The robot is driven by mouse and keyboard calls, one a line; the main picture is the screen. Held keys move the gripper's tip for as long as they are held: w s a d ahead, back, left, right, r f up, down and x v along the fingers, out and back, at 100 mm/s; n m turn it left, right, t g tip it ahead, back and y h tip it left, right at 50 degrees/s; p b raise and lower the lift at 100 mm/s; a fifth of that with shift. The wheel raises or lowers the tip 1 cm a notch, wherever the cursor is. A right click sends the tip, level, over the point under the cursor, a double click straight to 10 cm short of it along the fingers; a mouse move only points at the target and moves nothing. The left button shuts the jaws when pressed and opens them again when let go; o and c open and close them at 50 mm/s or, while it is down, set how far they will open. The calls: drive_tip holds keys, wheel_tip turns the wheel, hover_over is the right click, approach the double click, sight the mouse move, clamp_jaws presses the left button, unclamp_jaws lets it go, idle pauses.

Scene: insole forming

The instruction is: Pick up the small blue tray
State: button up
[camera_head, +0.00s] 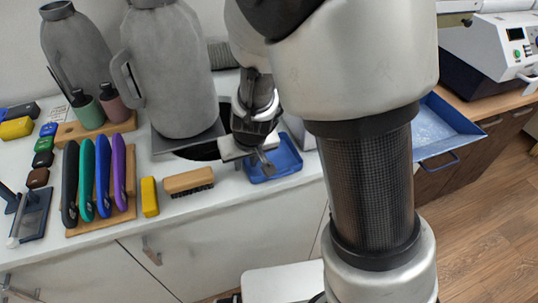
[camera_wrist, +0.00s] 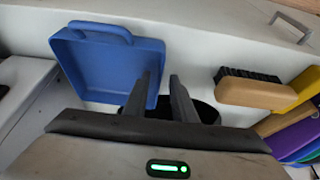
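The small blue tray (camera_head: 288,158) is on the white counter in the head view, just right of the scrubbing brush. It also shows in the wrist view (camera_wrist: 105,65), with a raised handle on its far edge. My gripper (camera_head: 267,168) is above the tray in the head view and covers part of it. In the wrist view my gripper (camera_wrist: 160,76) has its two fingers apart. The left finger overlaps the tray's right side and the right finger lies just outside it. I cannot tell whether either finger touches the tray.
A wooden brush (camera_head: 189,181) and a yellow block (camera_head: 149,197) lie left of the tray. A large grey jug (camera_head: 170,75) stands behind them. A larger blue tray (camera_head: 440,130) is at the right.

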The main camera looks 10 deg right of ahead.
clamp_jaws()
wheel_tip(320, 180, up, 10)
drive_tip(key=p, duration=0.6)
drive_tip(key=shift+a, duration=0.15)
